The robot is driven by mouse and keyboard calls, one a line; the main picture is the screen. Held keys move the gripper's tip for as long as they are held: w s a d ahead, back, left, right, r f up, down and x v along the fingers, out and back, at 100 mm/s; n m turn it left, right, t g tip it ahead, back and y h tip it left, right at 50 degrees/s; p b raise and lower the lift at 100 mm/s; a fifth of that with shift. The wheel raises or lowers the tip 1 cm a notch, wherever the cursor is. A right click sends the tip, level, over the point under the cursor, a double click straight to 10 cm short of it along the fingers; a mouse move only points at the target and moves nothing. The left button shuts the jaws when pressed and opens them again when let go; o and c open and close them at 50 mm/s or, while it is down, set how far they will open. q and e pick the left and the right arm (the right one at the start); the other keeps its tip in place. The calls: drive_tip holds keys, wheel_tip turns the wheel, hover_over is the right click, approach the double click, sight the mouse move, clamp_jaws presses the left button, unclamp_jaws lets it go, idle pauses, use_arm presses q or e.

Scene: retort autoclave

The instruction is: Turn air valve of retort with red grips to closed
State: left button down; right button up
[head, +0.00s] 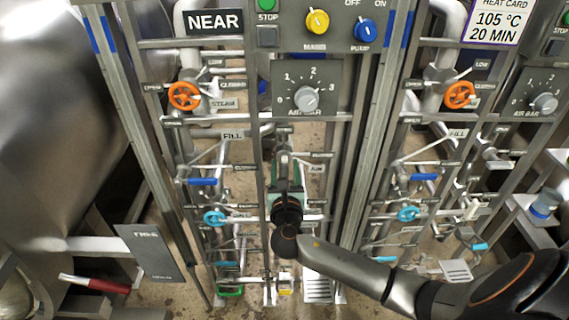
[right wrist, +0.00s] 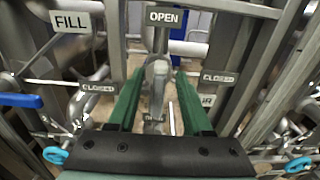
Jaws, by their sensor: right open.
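My right gripper (head: 284,158) reaches into the pipework of the panel marked NEAR. In the right wrist view its two green fingers are open, one on each side of a grey valve lever (right wrist: 157,85), with no clear grip on it. The lever points roughly toward the OPEN label (right wrist: 166,16); CLOSED labels (right wrist: 99,87) flank it. An AIR label (head: 317,169) is just right of the gripper, partly hidden in the wrist view. A red-gripped handle (head: 95,284) is at the lower left, beside the left retort (head: 50,110). My left gripper is out of view.
The same panel has an orange steam handwheel (head: 184,96), a blue lever (head: 202,181) and a light-blue handwheel (head: 214,217) left of the gripper. Metal posts and pipes crowd around it. A similar panel with an orange handwheel (head: 459,95) stands to the right.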

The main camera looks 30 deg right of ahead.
drive_tip(key=shift+x, duration=0.85)
drive_tip(key=shift+c, duration=0.2)
clamp_jaws()
